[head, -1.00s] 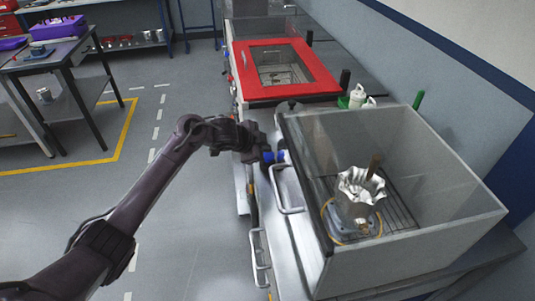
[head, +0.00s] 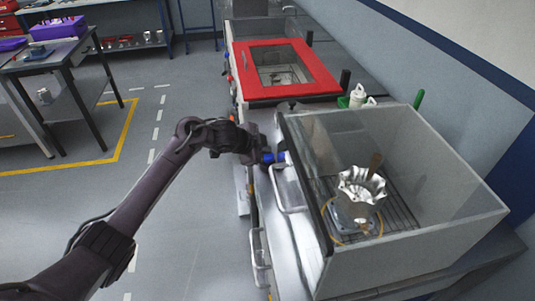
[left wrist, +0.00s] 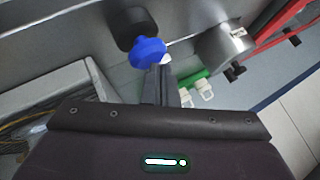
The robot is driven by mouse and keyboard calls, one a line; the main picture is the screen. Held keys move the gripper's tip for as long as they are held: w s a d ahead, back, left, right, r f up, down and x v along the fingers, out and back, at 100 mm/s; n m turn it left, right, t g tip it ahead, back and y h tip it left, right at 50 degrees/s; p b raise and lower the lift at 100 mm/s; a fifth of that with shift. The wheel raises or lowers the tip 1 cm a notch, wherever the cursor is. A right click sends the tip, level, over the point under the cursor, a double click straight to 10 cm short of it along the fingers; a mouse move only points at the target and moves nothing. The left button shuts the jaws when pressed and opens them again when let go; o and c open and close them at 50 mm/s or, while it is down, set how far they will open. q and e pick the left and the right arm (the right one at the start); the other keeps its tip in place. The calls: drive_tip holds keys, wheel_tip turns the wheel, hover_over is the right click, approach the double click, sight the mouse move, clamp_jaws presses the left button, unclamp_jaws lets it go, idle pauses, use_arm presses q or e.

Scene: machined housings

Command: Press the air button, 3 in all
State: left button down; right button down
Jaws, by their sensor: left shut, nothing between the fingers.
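The blue air button (head: 269,158) is on the front of the metal bench, at the near side of the glass-walled cabinet. It shows larger in the left wrist view (left wrist: 147,52), as a lobed blue knob. My left gripper (head: 256,151) is right at it, shut and empty. In the left wrist view the dark closed fingers (left wrist: 160,75) reach up to the lower edge of the button. I cannot tell whether they touch or press it. My right gripper is in neither view.
The glass-walled cabinet (head: 435,225) holds a crumpled metal part (head: 360,190) on a rack. A door handle (head: 285,192) juts out close to my left gripper. A red-framed cabinet (head: 325,72) stands behind. Open floor (head: 190,235) lies to the left.

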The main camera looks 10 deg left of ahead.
sight(265, 156)
use_arm(q)
drive_tip(key=shift+f, duration=0.45)
drive_tip(key=shift+r, duration=0.1)
idle(0.4)
drive_tip(key=shift+r+p, duration=1.05)
drive_tip(key=shift+r, duration=0.15)
drive_tip(key=shift+r, duration=0.1)
wheel_tip(265, 156, up, 5)
drive_tip(key=p, duration=0.5)
idle(1.8)
